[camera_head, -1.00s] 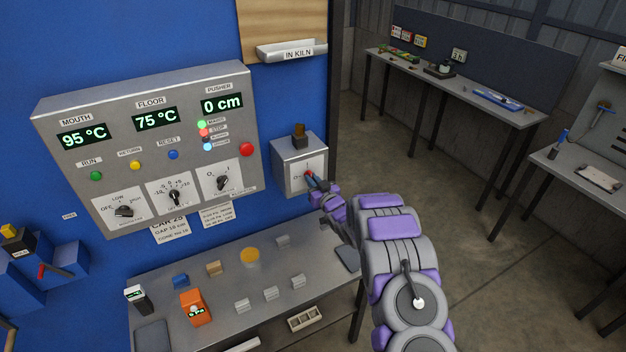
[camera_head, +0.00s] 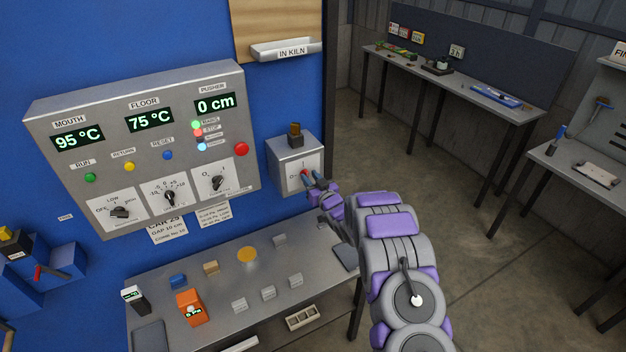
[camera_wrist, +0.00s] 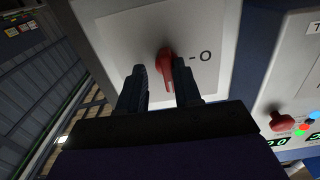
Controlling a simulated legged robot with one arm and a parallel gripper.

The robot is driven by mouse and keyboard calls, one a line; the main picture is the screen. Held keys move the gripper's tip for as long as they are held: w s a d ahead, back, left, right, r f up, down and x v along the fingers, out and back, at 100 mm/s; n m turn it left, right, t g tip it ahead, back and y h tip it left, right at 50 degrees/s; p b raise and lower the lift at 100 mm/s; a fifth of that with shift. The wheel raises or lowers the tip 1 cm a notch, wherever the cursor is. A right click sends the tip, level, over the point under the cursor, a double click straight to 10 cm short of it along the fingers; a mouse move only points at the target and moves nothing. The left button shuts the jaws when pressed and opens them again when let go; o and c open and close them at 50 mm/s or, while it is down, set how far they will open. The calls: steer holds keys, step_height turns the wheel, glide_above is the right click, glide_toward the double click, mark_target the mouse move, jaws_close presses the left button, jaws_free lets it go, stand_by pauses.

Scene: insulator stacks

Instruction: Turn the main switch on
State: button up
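The main switch is a red rotary knob (camera_head: 305,173) on a white plate on the front of a grey metal box (camera_head: 287,158), right of the large control panel. In the wrist view the red knob (camera_wrist: 167,66) sits between my two dark fingers, nearer the right one, with a gap to the left one. The "O" mark is just right of the knob there; in the head view it is on the left. My gripper (camera_wrist: 160,88) is open around the knob. In the head view my gripper (camera_head: 314,182) is at the plate and partly hides the knob.
The control panel (camera_head: 140,190) has several dials and buttons, with a red button (camera_head: 241,149) close to the switch box. A metal table (camera_head: 215,275) with small blocks lies below. The open floor (camera_head: 440,200) is to the right.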

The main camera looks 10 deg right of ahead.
steer(key=shift+a, duration=0.65)
steer(key=d+v, duration=0.1)
steer(key=v, duration=1.6)
steer(key=shift+s+b, duration=0.2)
steer(key=shift+b, duration=0.2)
